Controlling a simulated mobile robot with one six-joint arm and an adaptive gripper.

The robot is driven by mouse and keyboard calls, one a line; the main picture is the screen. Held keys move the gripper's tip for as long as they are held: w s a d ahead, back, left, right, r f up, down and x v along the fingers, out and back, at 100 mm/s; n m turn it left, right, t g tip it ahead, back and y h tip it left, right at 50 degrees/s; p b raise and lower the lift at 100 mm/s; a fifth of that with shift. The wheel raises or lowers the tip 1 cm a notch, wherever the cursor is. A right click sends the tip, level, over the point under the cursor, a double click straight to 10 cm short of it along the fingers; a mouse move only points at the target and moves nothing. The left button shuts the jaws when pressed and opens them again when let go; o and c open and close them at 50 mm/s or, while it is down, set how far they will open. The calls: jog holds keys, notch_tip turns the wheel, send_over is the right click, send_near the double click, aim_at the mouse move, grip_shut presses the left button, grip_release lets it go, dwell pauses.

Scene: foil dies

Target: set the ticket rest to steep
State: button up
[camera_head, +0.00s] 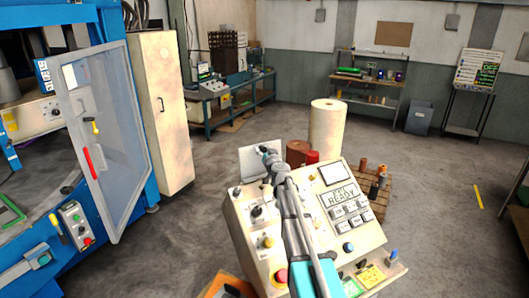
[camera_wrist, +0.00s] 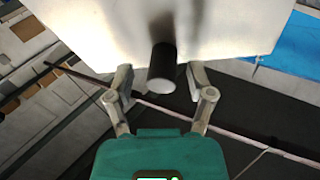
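The ticket rest appears to be the pale flat plate (camera_head: 257,163) standing at the far edge of the control console; its tilt setting cannot be read. In the wrist view the pale plate (camera_wrist: 225,25) fills the top, with a dark cylindrical knob (camera_wrist: 162,70) with a light end face sticking out of it. My gripper (camera_head: 266,153) is in front of the plate in the head view. In the wrist view my gripper (camera_wrist: 160,82) is open, its fingers either side of the knob with gaps showing. Whether it touches the knob cannot be told.
The cream console (camera_head: 243,225) carries knobs, buttons and a display below my arm. A tall pale roll (camera_head: 328,130) and reddish cylinders (camera_head: 298,152) stand just behind and right of the plate. A blue machine with an open mesh door (camera_head: 115,140) is at left.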

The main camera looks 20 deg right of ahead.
jog(key=shift+s, duration=0.1)
jog(key=s, duration=1.2)
jog(key=shift+w+d, duration=0.1)
dwell(0.5)
jog(key=s+a+f+n+g+y+b, duration=0.35)
jog(key=s+a+f+g, duration=0.2)
jog(key=a+f, duration=0.3)
jog(key=s+a+f+n+g+y+b, duration=0.2)
jog(key=s+a+f+g+y+b, duration=0.15)
jog(key=s+a+f, duration=0.55)
jog(key=s+d+f+m+g+h+b, duration=0.1)
jog(key=s+d+f+g+h+b, duration=0.1)
jog(key=s+f, duration=0.5)
jog(key=s+d+f+m+g+h+b, duration=0.2)
jog(key=s+f+g+h+b, duration=0.1)
jog(key=s+f+g+h, duration=0.2)
jog(key=s+f+g, duration=0.1)
jog(key=s+g, duration=0.1)
jog(key=s, duration=0.1)
jog(key=shift+s+d+f+b, duration=0.2)
jog(key=shift+d+f+b, duration=0.05)
jog(key=shift+f+b, duration=0.15)
